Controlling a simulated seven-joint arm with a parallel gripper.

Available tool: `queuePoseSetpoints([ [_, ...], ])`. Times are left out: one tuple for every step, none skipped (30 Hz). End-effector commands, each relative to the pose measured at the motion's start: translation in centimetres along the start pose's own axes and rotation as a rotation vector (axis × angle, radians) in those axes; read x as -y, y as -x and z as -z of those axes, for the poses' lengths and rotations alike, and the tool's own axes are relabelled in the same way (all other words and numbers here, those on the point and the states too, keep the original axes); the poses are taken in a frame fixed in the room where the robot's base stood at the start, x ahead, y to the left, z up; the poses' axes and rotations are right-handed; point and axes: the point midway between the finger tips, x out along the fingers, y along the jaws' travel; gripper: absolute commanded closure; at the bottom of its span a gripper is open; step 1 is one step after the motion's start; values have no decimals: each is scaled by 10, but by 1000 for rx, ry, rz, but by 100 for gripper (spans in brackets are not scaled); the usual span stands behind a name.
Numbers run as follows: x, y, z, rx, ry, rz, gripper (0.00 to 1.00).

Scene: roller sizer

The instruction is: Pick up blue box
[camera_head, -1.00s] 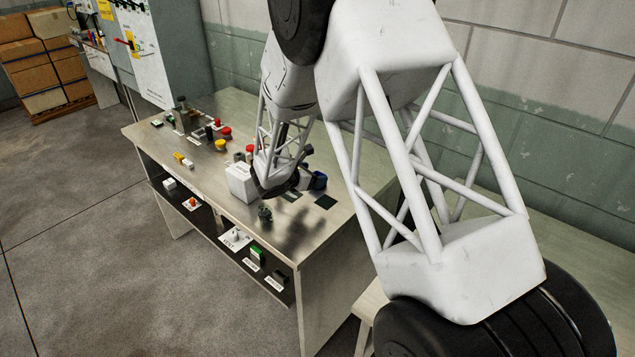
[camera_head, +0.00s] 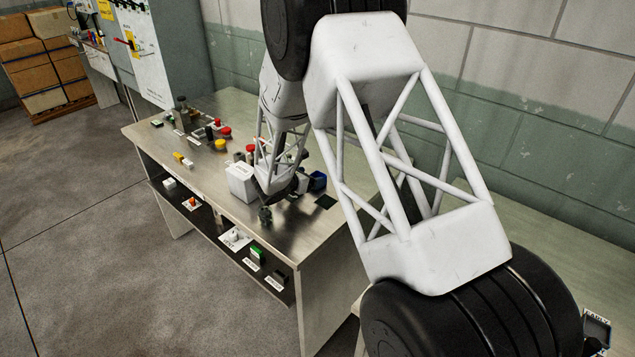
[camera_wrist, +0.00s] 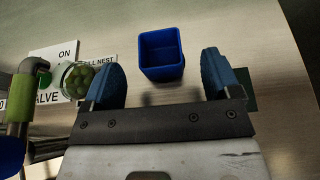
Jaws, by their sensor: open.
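The blue box (camera_wrist: 161,54) is a small open-topped blue container standing on the metal table. In the wrist view it lies just beyond and between the two blue fingertips of my gripper (camera_wrist: 162,80). The fingers are apart with nothing between them, and neither appears to touch the box. In the head view the blue box (camera_head: 318,181) shows partly, right beside my gripper, which is mostly hidden behind my arm.
The metal table (camera_head: 240,222) holds several coloured knobs and parts at the far left. A white block (camera_head: 241,182) is beside my arm.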

Motion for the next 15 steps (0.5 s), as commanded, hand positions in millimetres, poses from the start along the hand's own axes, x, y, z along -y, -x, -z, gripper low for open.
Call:
queuePoseSetpoints([
  [0, -2, 0, 0, 0, 0, 17],
  [0, -3, 0, 0, 0, 0, 17],
  [0, -3, 0, 0, 0, 0, 17],
  [0, -3, 0, 0, 0, 0, 17],
  [0, -3, 0, 0, 0, 0, 17],
  [0, -3, 0, 0, 0, 0, 17],
  [0, -3, 0, 0, 0, 0, 17],
  [0, -3, 0, 0, 0, 0, 17],
  [0, -3, 0, 0, 0, 0, 17],
  [0, -3, 0, 0, 0, 0, 17],
  [0, -3, 0, 0, 0, 0, 17],
  [0, -4, 0, 0, 0, 0, 17],
  [0, -5, 0, 0, 0, 0, 17],
  [0, -6, 0, 0, 0, 0, 17],
  [0, -8, 0, 0, 0, 0, 17],
])
